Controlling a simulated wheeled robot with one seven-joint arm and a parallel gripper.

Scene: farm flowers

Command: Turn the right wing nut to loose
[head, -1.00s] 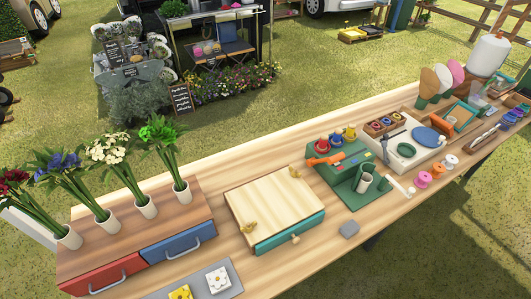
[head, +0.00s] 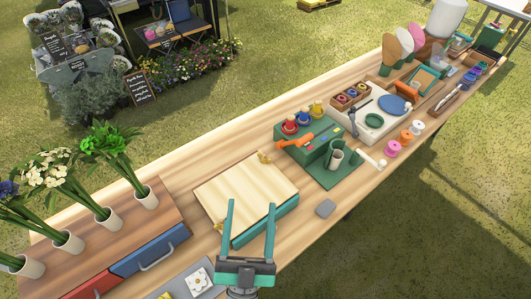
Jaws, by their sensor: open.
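A flower press with a pale wooden top board (head: 238,185) over a teal body (head: 282,213) sits mid-table. A brass-coloured wing nut (head: 265,157) stands at the board's far right corner. Another wing nut (head: 220,226) is at its near left corner, left of my gripper. My gripper (head: 251,204) has two teal fingers spread wide and nothing between them. In the picture its fingers overlap the near right part of the press; I cannot tell how high above it they are. The gripper is apart from the right wing nut in the picture and covers part of the press front.
A drawer unit with red and blue fronts (head: 150,252) and potted flowers (head: 147,197) stands left. Spools (head: 405,137) stand farther right.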

